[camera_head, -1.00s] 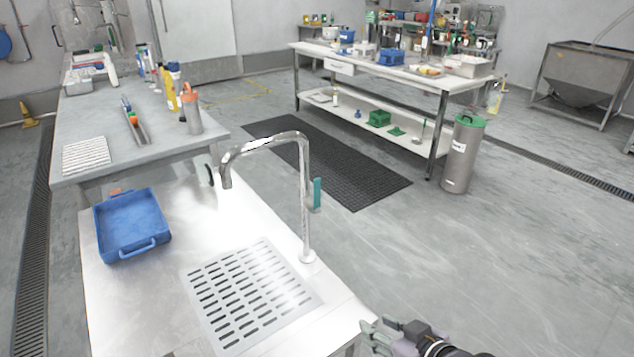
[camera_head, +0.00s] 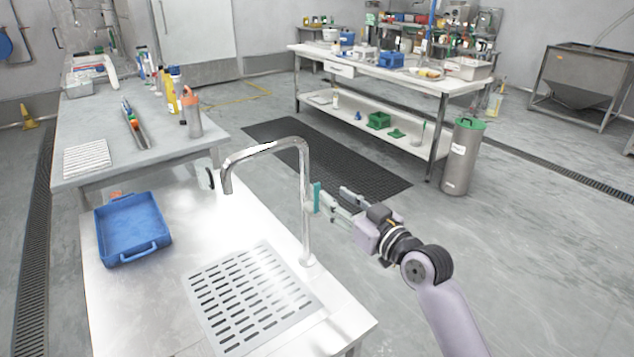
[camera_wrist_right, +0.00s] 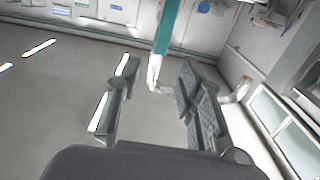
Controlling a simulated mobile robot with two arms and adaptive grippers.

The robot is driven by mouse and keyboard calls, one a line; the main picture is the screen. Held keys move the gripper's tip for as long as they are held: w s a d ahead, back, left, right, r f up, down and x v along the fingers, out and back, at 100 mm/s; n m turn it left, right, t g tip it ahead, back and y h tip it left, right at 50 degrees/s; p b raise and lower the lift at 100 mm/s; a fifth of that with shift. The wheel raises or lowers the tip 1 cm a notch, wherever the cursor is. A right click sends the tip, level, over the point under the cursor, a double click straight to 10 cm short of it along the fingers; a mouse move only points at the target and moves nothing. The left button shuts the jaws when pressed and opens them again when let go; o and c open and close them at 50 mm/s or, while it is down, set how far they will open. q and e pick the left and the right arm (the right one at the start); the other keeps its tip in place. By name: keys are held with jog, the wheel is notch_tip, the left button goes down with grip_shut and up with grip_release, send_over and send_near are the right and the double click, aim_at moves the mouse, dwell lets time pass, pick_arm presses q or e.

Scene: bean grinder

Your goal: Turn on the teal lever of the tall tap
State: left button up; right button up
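The tall tap (camera_head: 305,190) is a chrome pipe that rises from the steel sink counter and bends over to the left. Its teal lever (camera_head: 317,197) stands upright on the right side of the pipe. My right gripper (camera_head: 335,196) is open, close to the lever from the right. In the right wrist view the teal lever (camera_wrist_right: 168,26) lies just beyond and between the spread fingertips of the gripper (camera_wrist_right: 158,72). I cannot tell whether a finger touches it. My left gripper is not in view.
A blue tray (camera_head: 133,228) sits on the counter left of the tap, and a slotted drain grate (camera_head: 252,296) lies below the spout. A grey table (camera_head: 95,125) with bottles stands behind at left.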

aim_at(318, 185)
jog(key=x, duration=0.8)
jog(key=shift+s, duration=0.1)
jog(key=shift+c, duration=0.6)
grip_shut()
